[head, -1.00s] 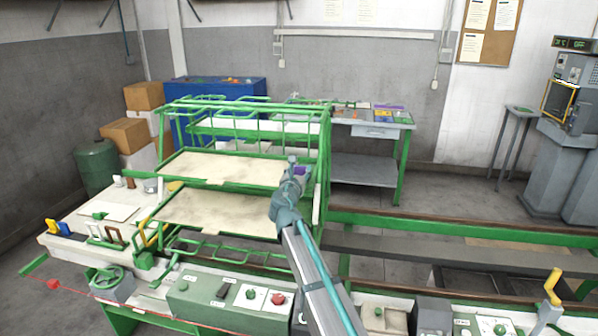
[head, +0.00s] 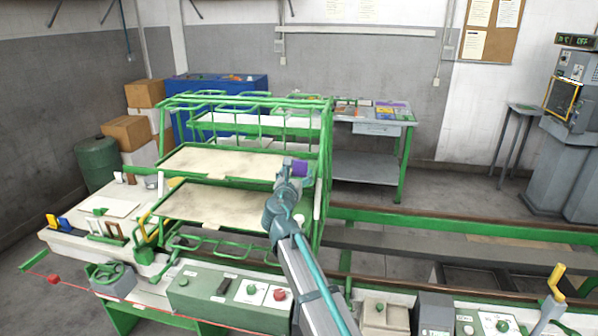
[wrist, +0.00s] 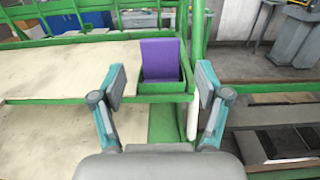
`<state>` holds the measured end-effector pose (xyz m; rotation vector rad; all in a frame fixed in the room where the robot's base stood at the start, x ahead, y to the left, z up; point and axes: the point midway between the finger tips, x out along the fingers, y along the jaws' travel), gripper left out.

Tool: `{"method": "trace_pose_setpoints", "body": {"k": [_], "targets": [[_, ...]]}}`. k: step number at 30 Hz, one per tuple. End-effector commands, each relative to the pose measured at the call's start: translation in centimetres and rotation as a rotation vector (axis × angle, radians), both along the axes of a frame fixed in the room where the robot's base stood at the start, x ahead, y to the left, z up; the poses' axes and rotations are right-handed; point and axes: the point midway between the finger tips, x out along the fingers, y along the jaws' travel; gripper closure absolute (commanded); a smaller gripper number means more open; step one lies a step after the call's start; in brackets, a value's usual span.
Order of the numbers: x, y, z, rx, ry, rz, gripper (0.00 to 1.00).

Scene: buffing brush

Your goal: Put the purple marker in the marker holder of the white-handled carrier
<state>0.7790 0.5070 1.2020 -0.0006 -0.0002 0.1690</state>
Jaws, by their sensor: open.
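A flat purple piece (wrist: 160,58), which looks like the purple marker, stands upright in a small green holder (wrist: 164,89) on the green rack. It also shows in the head view (head: 300,168), just right of my gripper (head: 289,167). In the wrist view my gripper (wrist: 160,84) is open and empty, its fingers either side of the purple piece in the picture, with the piece beyond them.
Green tube rails surround the rack's pale boards (head: 215,208). A white post (wrist: 192,120) stands close by the holder's right side. Control boxes (head: 228,298) line the front. A grey table (head: 365,163) with coloured pieces stands behind. Free air lies above the boards.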

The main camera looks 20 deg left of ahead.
Motion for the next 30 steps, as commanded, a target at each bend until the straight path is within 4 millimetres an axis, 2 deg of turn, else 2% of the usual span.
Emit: {"method": "trace_pose_setpoints", "body": {"k": [1, 3, 6, 11, 27, 30], "targets": [[-1.3, -0.4, -0.3, 0.000, -0.001, 0.001, 0.25], [-2.5, -0.6, -0.2, 0.001, -0.001, 0.000, 0.25], [-3.9, -0.8, -0.1, 0.002, -0.001, 0.001, 0.25], [-5.1, -1.0, -0.1, 0.001, 0.000, -0.001, 0.25], [-5.3, -1.0, 0.0, 0.002, 0.001, -0.002, 0.25], [-4.8, -2.1, -0.6, 0.031, 0.019, -0.022, 0.25]]}}
